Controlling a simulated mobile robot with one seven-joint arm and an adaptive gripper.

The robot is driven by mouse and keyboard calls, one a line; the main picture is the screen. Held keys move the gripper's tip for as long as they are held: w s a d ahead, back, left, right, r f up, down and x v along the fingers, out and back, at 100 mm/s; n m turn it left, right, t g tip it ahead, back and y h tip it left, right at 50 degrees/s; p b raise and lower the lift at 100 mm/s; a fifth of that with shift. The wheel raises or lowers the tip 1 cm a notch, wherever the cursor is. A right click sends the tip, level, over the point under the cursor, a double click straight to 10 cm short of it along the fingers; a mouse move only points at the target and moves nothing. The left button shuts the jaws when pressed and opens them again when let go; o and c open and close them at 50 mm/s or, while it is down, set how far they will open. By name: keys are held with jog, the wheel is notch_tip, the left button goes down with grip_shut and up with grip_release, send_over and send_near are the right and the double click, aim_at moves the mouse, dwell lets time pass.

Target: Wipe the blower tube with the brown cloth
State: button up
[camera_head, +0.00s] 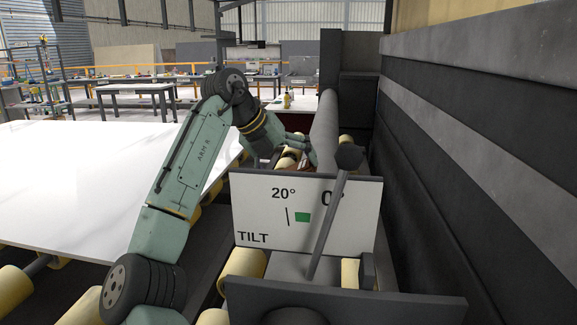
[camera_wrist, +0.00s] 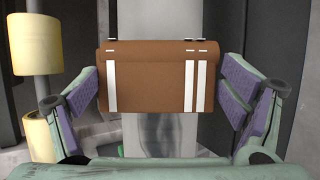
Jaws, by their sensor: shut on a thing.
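The brown cloth (camera_wrist: 148,82) is a folded block with white stripes, held between the purple pads of my gripper (camera_wrist: 160,98) in the wrist view. The grey blower tube (camera_wrist: 165,20) runs straight behind the cloth, which hides part of it. I cannot tell whether cloth and tube touch. In the head view the tube (camera_head: 326,122) runs away along the right side, and my gripper (camera_head: 303,148) is beside its near part. The cloth is mostly hidden there by my gripper and the tilt panel.
A white tilt panel (camera_head: 270,222) and a black-knobbed lever (camera_head: 330,215) stand in front of my gripper. A dark wall (camera_head: 470,150) closes the right side. A large white slab (camera_head: 90,180) lies on the left. Yellow rollers (camera_wrist: 42,45) are near the tube.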

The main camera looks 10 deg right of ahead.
jog(key=shift+s+d+f+b, duration=0.1)
jog(key=shift+d+f+b, duration=0.15)
jog(key=shift+f, duration=0.25)
jog(key=shift+s+d+f+b, duration=0.1)
jog(key=shift+d+f+b, duration=0.15)
jog(key=shift+f, duration=0.25)
dwell(0.5)
